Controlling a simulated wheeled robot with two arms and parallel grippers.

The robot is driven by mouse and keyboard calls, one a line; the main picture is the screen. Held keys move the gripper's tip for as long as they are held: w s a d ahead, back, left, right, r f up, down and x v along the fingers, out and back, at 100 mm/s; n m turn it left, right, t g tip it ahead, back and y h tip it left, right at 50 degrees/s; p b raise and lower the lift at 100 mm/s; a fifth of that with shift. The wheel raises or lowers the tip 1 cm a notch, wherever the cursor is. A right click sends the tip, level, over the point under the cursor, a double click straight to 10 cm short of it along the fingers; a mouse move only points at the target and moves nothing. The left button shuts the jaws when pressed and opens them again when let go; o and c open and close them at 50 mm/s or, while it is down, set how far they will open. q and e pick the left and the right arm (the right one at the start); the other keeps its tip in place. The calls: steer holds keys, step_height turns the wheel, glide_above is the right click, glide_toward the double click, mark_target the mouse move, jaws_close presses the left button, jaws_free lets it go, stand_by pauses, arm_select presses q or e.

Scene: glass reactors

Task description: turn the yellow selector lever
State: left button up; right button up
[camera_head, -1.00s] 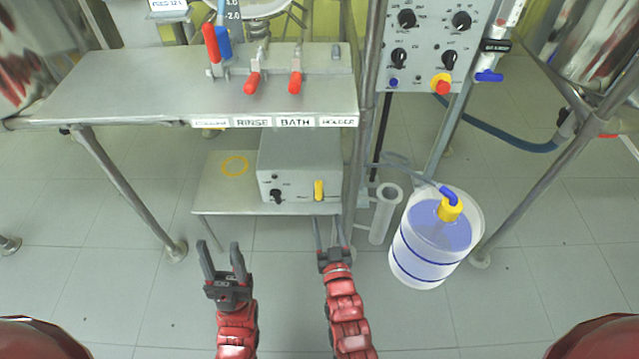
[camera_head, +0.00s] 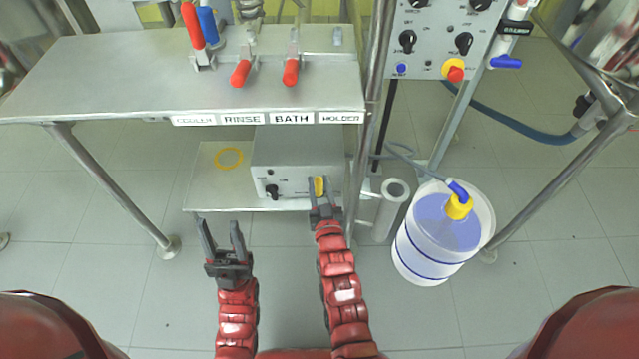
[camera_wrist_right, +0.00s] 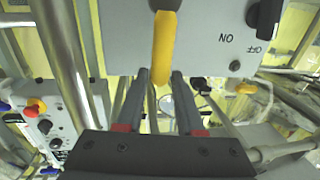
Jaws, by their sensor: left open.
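The yellow selector lever (camera_head: 319,186) is on the front of a grey control box (camera_head: 292,155) on the low shelf. It hangs roughly vertical in the right wrist view (camera_wrist_right: 164,48), with "ON" and "OFF" printed to its right beside a black knob. My right gripper (camera_head: 319,181) is in front of the box, with its fingers on either side of the lever's lower end. In the right wrist view its two fingers (camera_wrist_right: 160,74) stand apart, with visible gaps beside the lever. My left gripper (camera_head: 219,223) is open and empty, left of and below the box.
A steel bench (camera_head: 130,80) with red-handled clamps overhangs the low shelf (camera_head: 205,190). A vertical post (camera_head: 372,100) stands close right of the box. A bucket of blue liquid (camera_head: 440,245) and a white cylinder (camera_head: 390,212) stand further right. The floor at left is clear.

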jaws_close()
stand_by(1.1)
